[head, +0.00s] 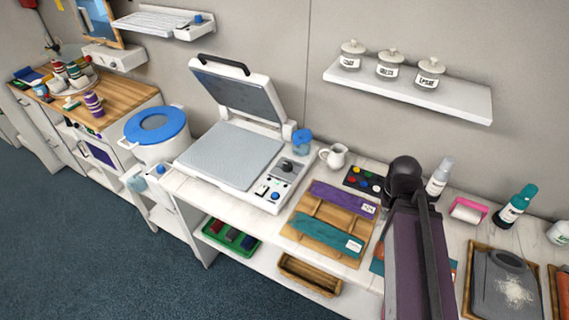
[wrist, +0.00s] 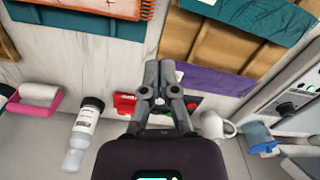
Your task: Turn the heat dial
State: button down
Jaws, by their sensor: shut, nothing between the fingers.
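The heat press (head: 228,152) stands open on the white counter in the head view, its lid raised. Its control panel carries a dark round dial (head: 287,166) near the back and a blue round knob (head: 275,196) near the front; no readable label shows which sets the heat. In the wrist view, part of the press panel (wrist: 290,103) shows at the right edge with a dark knob (wrist: 311,87) and a green light. My gripper (wrist: 159,72) is shut and empty above the counter, left of the panel in that view and apart from it.
A white mug (head: 334,156) and a blue-lidded jar (head: 302,142) stand beside the press. A wooden tray (head: 318,243) with purple and teal strips lies right of it. A shelf with jars (head: 408,93) hangs above. A white bottle (wrist: 84,132) stands near my gripper.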

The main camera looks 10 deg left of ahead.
dwell(0.4)
jog(key=c, duration=0.6)
grip_release()
